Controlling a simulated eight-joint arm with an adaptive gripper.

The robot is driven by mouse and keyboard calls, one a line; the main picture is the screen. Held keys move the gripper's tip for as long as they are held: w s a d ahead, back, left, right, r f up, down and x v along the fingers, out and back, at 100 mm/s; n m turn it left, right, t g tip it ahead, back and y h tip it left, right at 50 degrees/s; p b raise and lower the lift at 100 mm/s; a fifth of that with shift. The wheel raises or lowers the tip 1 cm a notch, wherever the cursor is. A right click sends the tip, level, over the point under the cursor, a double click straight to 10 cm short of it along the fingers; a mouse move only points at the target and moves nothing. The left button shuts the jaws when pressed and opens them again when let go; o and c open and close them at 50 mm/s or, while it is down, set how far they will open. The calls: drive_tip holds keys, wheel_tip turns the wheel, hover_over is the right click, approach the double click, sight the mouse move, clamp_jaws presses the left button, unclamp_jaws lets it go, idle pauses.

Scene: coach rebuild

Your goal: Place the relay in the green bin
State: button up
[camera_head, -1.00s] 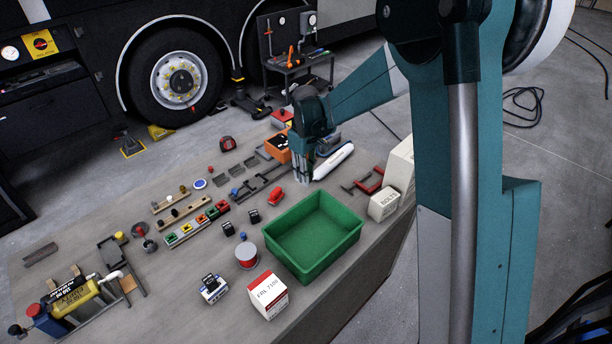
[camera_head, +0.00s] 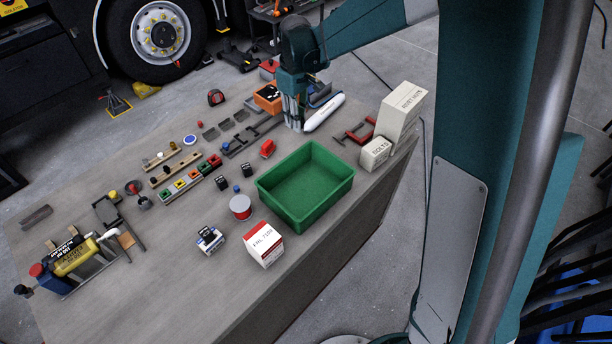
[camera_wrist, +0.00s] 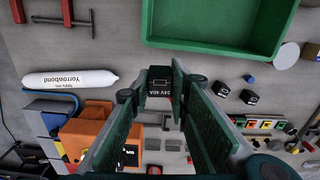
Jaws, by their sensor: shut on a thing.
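The relay (camera_wrist: 158,90) is a small black block marked "24V 40A". It shows between my fingertips in the wrist view. My gripper (camera_wrist: 162,98) is shut on it. In the head view my gripper (camera_head: 293,122) points down over the bench, left of the white tube, and the held relay cannot be made out there. The green bin (camera_head: 325,205) is an open, empty tray at the bench's near right edge, nearer the camera than my gripper. Its wall (camera_wrist: 215,50) also spans the top of the wrist view.
Beside my gripper are a white tube (camera_head: 325,112) and an orange bin (camera_head: 268,98). Two black blocks (camera_head: 222,183) (camera_head: 246,169) and a red part (camera_head: 267,148) lie left of the green bin. White boxes (camera_head: 375,152) stand to its right, and a red-white box (camera_head: 264,244) stands in front.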

drive_tip(key=s+d+p, duration=0.1)
drive_tip(key=s+d, duration=0.1)
drive_tip(key=s, duration=1.3)
hover_over(306, 194)
drive_tip(key=shift+m, duration=0.3)
drive_tip(key=shift+w+f, duration=0.15)
drive_tip(key=shift+f, duration=2.45)
drive_tip(key=shift+f, duration=2.9)
drive_tip(key=shift+f, duration=0.1)
drive_tip(key=shift+f, duration=2)
drive_tip(key=shift+f, duration=0.15)
